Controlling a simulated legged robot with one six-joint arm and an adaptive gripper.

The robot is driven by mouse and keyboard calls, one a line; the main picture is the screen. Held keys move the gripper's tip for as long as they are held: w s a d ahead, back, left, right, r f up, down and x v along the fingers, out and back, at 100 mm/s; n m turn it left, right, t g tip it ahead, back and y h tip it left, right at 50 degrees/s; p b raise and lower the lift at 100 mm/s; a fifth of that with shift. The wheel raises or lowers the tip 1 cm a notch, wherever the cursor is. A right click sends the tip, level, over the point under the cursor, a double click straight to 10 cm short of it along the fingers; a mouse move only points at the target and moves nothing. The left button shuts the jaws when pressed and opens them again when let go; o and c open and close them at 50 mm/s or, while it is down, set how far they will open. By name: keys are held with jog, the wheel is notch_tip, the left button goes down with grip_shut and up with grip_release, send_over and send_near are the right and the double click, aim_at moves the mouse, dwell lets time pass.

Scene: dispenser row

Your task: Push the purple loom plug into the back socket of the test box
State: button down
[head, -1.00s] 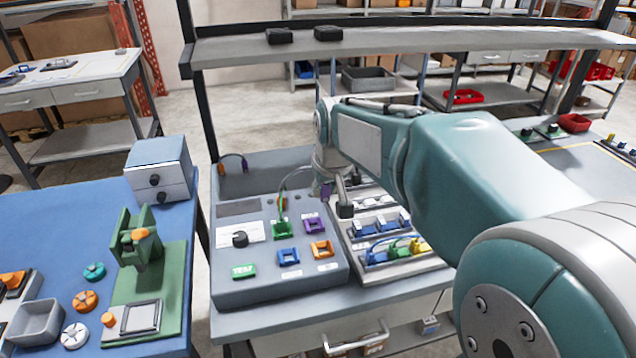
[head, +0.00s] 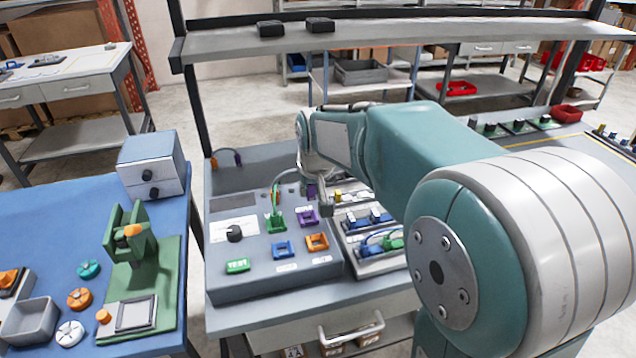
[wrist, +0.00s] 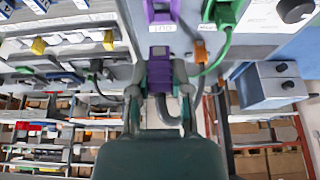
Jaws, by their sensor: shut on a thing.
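The purple loom plug (wrist: 160,75) is held between the fingers of my gripper (wrist: 160,92) in the wrist view. In the head view the plug (head: 311,190) is a small purple patch, partly hidden by my gripper (head: 321,199). The purple socket (head: 307,217) sits on the test box (head: 225,271), right of the green socket (head: 276,224). In the wrist view the purple socket (wrist: 161,12) lies in line ahead of the plug, with a visible gap between them. A grey cable runs from the plug, partly hidden by my gripper.
Blue (head: 282,249) and orange (head: 317,242) sockets lie nearer the front. A green cable (wrist: 222,48) arches beside the plug from the green socket. A shelf (head: 400,43) spans above the bench.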

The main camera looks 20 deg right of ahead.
aim_at(307, 217)
jog(key=w+f, duration=0.2)
jog(key=shift+a+f, duration=0.25)
jog(key=shift+f, duration=1.75)
jog(key=shift+s+f, duration=0.1)
jog(key=shift+f, duration=0.05)
jog(key=shift+f, duration=0.5)
jog(key=shift+f, duration=0.25)
jog(key=shift+s+f, duration=0.2)
jog(key=shift+f, duration=0.15)
